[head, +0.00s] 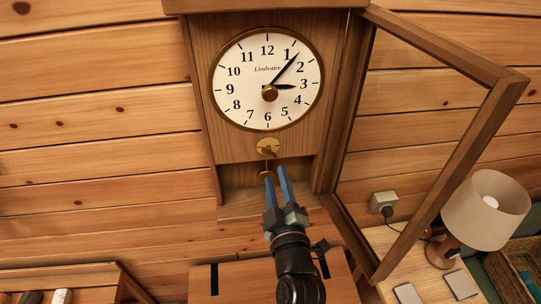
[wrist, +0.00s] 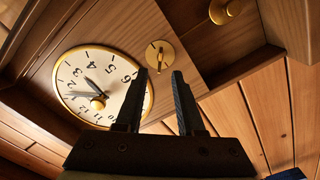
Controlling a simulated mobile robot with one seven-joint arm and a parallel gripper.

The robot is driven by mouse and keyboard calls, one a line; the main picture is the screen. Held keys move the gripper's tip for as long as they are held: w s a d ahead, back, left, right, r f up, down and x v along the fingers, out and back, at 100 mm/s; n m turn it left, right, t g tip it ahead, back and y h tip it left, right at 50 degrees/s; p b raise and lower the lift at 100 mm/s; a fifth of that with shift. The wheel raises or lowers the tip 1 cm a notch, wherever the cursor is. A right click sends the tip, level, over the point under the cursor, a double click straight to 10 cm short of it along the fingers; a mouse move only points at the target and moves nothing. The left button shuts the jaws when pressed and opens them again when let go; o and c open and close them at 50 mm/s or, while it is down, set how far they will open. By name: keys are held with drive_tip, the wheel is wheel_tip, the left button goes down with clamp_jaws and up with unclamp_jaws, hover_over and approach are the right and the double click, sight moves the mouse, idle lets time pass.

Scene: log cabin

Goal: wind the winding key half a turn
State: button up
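The wall clock's white dial (head: 268,82) faces me, its hands showing just after three. Below it on the wooden case is a round brass plate (head: 274,144) with a small winding key (head: 267,151) standing out from it. In the wrist view the brass plate (wrist: 167,60) and thin key (wrist: 160,51) lie just beyond the fingertips. My gripper (head: 275,169) is below the key in the head view, its two blue fingers apart with nothing between them. In the wrist view my gripper (wrist: 160,73) is open. I cannot see any contact with the key.
The clock's glazed door (head: 497,104) stands open to the right. A brass pendulum bob (wrist: 226,9) hangs in the lower recess of the case. A lamp (head: 486,210) and a wall socket (head: 382,202) are at the lower right. Plank wall surrounds the clock.

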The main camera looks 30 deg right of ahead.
sight(271, 156)
drive_tip(key=x, duration=0.6)
drive_tip(key=shift+w+p, duration=0.3)
drive_tip(key=shift+w, duration=0.05)
drive_tip(key=shift+d, duration=0.15)
clamp_jaws()
